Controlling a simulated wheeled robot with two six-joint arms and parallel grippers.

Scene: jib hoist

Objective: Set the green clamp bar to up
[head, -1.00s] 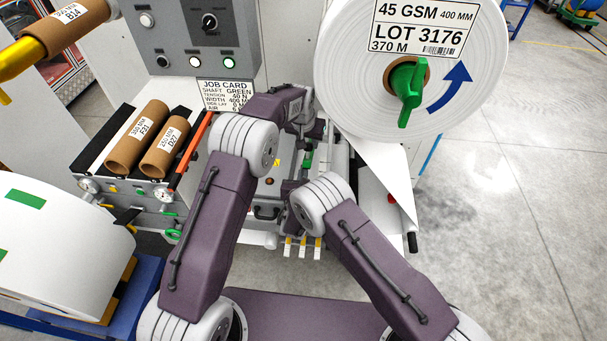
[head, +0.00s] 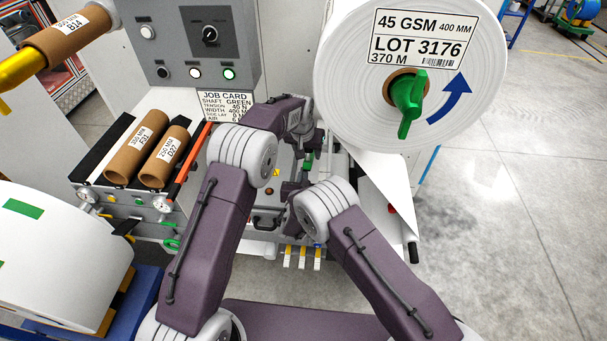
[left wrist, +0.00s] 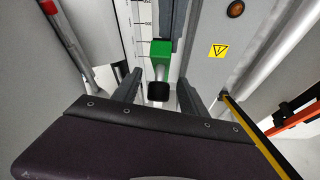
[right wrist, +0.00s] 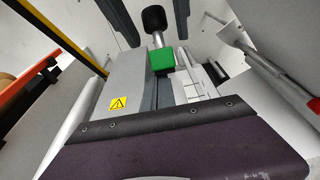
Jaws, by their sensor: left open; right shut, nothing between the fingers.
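The green clamp bar appears as a green block with a short pale stem and black knob, in the left wrist view (left wrist: 161,49) and the right wrist view (right wrist: 162,60). In the head view only a small green bit (head: 309,161) shows between my arms. My left gripper (left wrist: 158,85) is open, its fingers on either side of the black knob; contact cannot be made out. My right gripper (right wrist: 158,78) is shut and empty, its fingertips close to the green block on the side away from the knob. Both grippers are mostly hidden in the head view.
A large white roll (head: 340,90) with a green handle hangs at upper right, its web running down beside my arms. The job card (head: 228,103), control panel (head: 165,45) and brown cores (head: 137,150) are at left. A yellow warning plate (left wrist: 218,51) is near the clamp.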

